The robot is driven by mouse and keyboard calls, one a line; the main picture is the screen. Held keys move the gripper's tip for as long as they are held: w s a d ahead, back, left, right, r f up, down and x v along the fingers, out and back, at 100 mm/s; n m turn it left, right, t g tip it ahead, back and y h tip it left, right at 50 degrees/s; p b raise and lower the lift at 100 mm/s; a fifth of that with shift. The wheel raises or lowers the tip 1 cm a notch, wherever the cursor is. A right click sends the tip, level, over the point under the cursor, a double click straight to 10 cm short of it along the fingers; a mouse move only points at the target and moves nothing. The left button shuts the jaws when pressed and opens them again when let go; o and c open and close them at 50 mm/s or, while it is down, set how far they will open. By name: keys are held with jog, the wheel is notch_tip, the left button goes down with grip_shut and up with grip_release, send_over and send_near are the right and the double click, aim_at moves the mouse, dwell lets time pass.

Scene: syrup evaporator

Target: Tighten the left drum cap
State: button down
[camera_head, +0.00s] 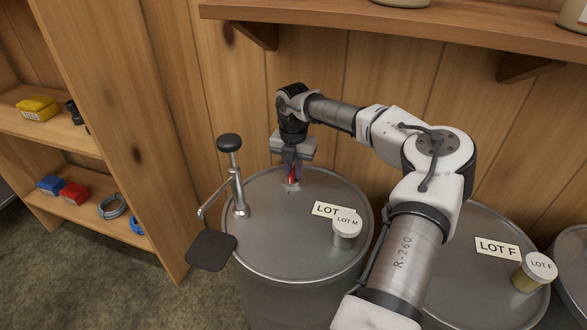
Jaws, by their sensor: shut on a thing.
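The left drum (285,235) stands upright in the middle of the head view, a grey metal drum with a label reading LOT. My gripper (292,180) reaches down over the far part of its lid. It is shut on a small red drum cap (292,173), which sits at the lid's surface. The fingers hide much of the cap, so I cannot tell how deep it sits.
A hand pump (237,180) rises from the lid's left side, with a dark plate (211,251) beside it. A jar marked LOT M (347,231) stands on the lid. The right drum (468,260) is partly behind my arm. A wall shelf (440,22) hangs above.

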jog(key=c, duration=1.4)
grip_release()
jog(key=shift+c, duration=0.2)
notch_tip(320, 180, up, 14)
jog(key=shift+s+f, duration=0.1)
jog(key=shift+f, duration=0.05)
